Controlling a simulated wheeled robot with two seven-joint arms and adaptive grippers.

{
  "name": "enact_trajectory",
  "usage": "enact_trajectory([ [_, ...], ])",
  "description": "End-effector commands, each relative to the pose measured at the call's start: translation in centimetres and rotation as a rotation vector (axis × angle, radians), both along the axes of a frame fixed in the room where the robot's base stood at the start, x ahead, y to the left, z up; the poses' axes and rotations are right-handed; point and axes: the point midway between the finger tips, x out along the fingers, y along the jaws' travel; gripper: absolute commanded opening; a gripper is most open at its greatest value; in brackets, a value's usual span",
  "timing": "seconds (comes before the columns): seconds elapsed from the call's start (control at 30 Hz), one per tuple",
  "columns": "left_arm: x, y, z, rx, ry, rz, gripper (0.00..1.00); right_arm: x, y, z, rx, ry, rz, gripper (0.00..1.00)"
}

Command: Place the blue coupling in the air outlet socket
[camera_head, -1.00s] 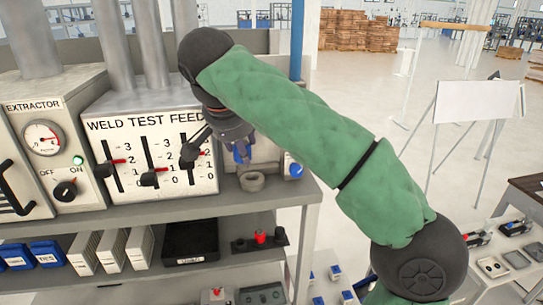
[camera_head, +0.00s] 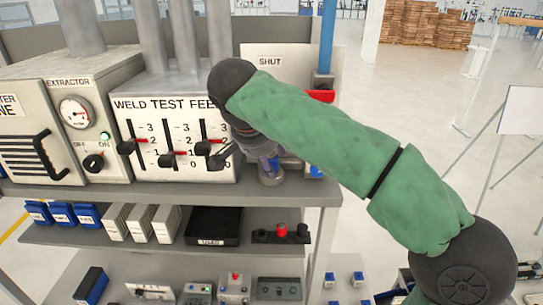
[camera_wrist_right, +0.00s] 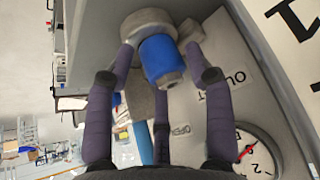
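The blue coupling (camera_wrist_right: 162,60) is a short blue cylinder with a grey end facing the wrist camera. It stands at the grey ring-shaped socket (camera_wrist_right: 147,20), beside a partly hidden "OU..." label. How deep it sits is hidden. My right gripper (camera_wrist_right: 160,52) has its purple fingers on both sides of the coupling, with small gaps showing between fingers and blue body. In the head view the right gripper (camera_head: 268,165) points down at the socket (camera_head: 270,179), at the bench's right end; a little blue shows between the fingers. My left gripper is out of view.
The weld test feed panel (camera_head: 175,140) with lever sliders stands just left of the gripper. A blue knob (camera_head: 316,171) is close on the right. A blue pipe (camera_head: 327,45) rises behind. The shelf below (camera_head: 110,240) holds boxes and a black tray.

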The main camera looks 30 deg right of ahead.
Motion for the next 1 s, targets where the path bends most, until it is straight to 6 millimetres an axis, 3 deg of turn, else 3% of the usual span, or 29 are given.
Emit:
enact_trajectory([
  [0.47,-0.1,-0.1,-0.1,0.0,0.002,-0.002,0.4,-0.2,0.3,0.8,0.001,-0.005,0.0,0.66],
  [1.0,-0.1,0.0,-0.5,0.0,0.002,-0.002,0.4,-3.0,4.3,8.9,0.003,-0.006,0.003,0.66],
])
